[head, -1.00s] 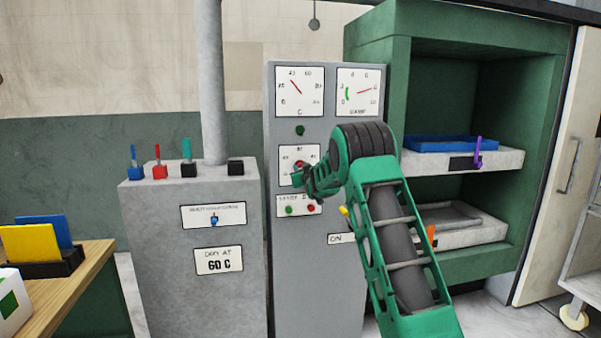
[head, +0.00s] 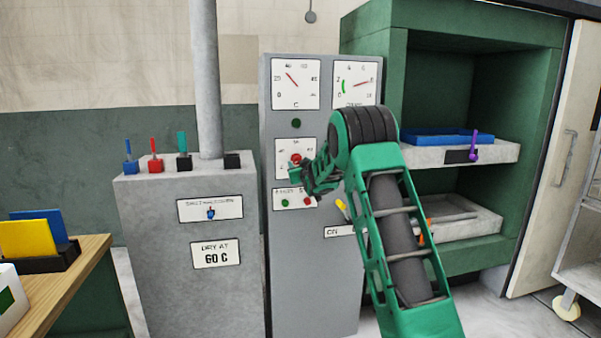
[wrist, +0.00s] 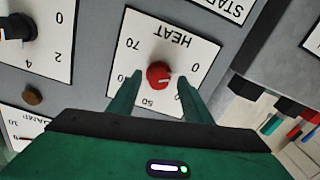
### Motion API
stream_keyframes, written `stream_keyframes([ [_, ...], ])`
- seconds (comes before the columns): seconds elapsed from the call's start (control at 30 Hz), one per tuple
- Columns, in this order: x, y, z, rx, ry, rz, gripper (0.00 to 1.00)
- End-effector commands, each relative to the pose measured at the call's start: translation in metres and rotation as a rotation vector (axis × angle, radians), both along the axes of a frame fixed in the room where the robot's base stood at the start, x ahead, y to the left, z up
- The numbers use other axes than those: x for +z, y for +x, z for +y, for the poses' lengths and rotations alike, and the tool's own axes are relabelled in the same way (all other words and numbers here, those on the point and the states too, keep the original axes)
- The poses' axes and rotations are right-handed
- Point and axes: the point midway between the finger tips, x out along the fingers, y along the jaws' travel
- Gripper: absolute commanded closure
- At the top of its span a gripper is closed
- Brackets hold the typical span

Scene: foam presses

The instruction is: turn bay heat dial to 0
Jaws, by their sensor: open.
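The heat dial (wrist: 159,74) is a small red knob on a white plate (wrist: 120,68) marked HEAT, which appears upside down in the wrist view. A pale pointer mark on the knob faces right in that view, toward the side with a 0-ending number; the exact reading is unclear. My gripper (wrist: 160,81) is open, with one green finger on each side of the knob and a gap visible on both sides. In the head view the red dial (head: 296,158) shows on the grey cabinet, with my gripper (head: 316,174) close at its lower right, partly covering its plate.
Two gauges (head: 295,84) sit above the dial. A green button and a red button (head: 307,201) lie just below it, near my gripper. A yellow lever (head: 341,205) is at lower right. A green press (head: 396,60) with a blue tray (head: 450,137) stands right.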

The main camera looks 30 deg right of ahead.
Motion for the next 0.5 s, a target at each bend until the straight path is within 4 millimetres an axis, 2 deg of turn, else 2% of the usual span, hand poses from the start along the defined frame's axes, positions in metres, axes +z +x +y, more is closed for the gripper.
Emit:
stream_keyframes([
  [0.3, -0.001, -0.054, 0.017, 0.002, 0.003, 0.002, 0.55],
  [0.5, -0.001, -0.072, 0.022, 0.002, 0.002, 0.002, 0.55],
])
